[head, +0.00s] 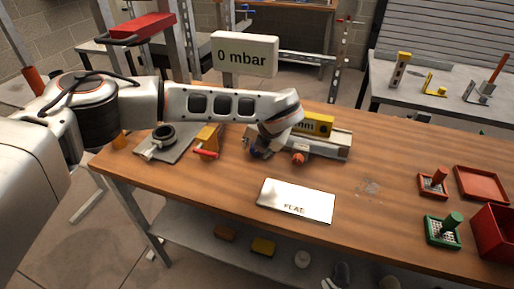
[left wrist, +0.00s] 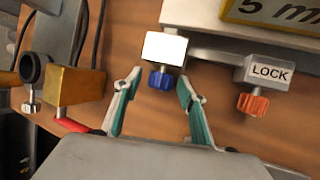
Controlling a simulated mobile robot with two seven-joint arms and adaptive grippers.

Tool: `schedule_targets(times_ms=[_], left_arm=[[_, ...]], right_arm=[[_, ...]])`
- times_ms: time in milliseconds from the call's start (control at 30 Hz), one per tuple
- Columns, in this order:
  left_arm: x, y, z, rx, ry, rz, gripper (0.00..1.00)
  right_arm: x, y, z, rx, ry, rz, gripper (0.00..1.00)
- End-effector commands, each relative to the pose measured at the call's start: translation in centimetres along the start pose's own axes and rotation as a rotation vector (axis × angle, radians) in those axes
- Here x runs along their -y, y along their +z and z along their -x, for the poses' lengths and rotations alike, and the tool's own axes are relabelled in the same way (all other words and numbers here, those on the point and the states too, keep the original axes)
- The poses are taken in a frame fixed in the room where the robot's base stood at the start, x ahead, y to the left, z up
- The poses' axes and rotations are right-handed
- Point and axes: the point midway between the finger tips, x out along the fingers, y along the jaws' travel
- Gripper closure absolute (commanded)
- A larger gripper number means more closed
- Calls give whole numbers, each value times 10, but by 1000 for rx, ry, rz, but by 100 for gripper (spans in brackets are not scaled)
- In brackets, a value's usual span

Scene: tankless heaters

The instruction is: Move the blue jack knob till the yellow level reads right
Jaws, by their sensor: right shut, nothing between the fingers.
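The blue jack knob (left wrist: 162,79) hangs below a white block (left wrist: 164,48) in the left wrist view. My left gripper (left wrist: 158,84) is open, with one teal fingertip on each side of the knob; I cannot tell whether either touches it. In the head view my left gripper (head: 262,150) is at the near side of the grey fixture (head: 338,147), and the blue knob is hard to make out there. The yellow level display (head: 320,122) is partly hidden by my arm, with "mm" showing; its cut-off face in the left wrist view (left wrist: 275,12) shows "5 m". My right gripper is not in view.
An orange knob (left wrist: 253,104) sits under a LOCK block (left wrist: 266,73), right of the blue knob. A brass block (left wrist: 77,86) with a red handle stands left. A white plate (head: 296,201) lies in front on the bench. A sign (head: 245,54) reads 0 mbar.

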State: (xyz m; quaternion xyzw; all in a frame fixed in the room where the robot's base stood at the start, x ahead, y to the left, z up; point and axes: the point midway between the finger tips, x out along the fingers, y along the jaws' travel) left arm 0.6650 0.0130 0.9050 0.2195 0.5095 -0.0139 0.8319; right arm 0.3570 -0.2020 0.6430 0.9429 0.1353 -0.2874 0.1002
Motion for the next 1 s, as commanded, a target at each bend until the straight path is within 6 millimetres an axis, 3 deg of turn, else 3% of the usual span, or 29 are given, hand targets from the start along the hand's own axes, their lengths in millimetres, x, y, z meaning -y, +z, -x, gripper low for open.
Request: schedule_targets(times_ms=[233,367,800,1000], left_arm=[[0,0,1,-1,-1,0,59],[1,0,13,1,-2,-2,59],[0,0,96,2,0,-1,59],[0,0,116,0,0,0,59]], right_arm=[[-2,-1,0,-2,2,3,100],[-1,-1,0,-2,2,2,100],[0,-1,0,-3,1,0,100],[0,-1,0,-3,1,0,100]])
